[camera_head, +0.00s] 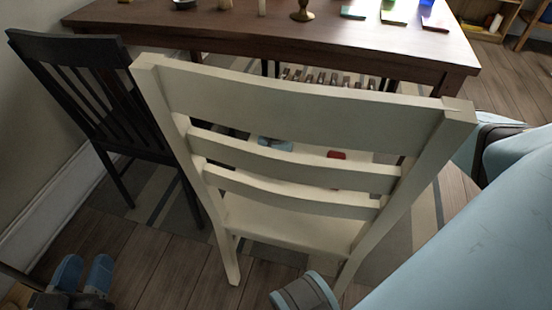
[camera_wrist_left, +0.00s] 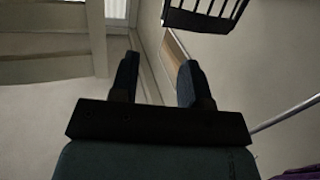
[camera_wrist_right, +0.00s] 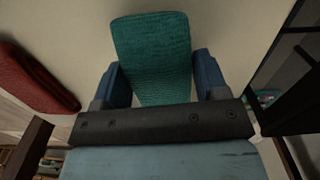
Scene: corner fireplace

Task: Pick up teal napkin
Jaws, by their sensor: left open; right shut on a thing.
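The teal napkin (camera_wrist_right: 152,50) is a flat, textured cloth in the right wrist view. My right gripper (camera_wrist_right: 160,80) is shut on it, with one blue finger at each side of the cloth and its far end sticking out past the fingertips. In the head view, a small blue patch (camera_head: 275,144) shows through the slats of the cream chair; I cannot tell whether it is gripper or napkin. My left gripper (camera_head: 85,273) is open and empty at the lower left, low near the floor. Its two spread fingers also show in the left wrist view (camera_wrist_left: 157,80).
The cream chair (camera_head: 320,115) stands in front, its back hiding much of its seat. A red cloth (camera_wrist_right: 35,80) lies left of the napkin. A dark chair (camera_head: 85,90) stands at left by the wall. A wooden table (camera_head: 270,30) with several small things is behind.

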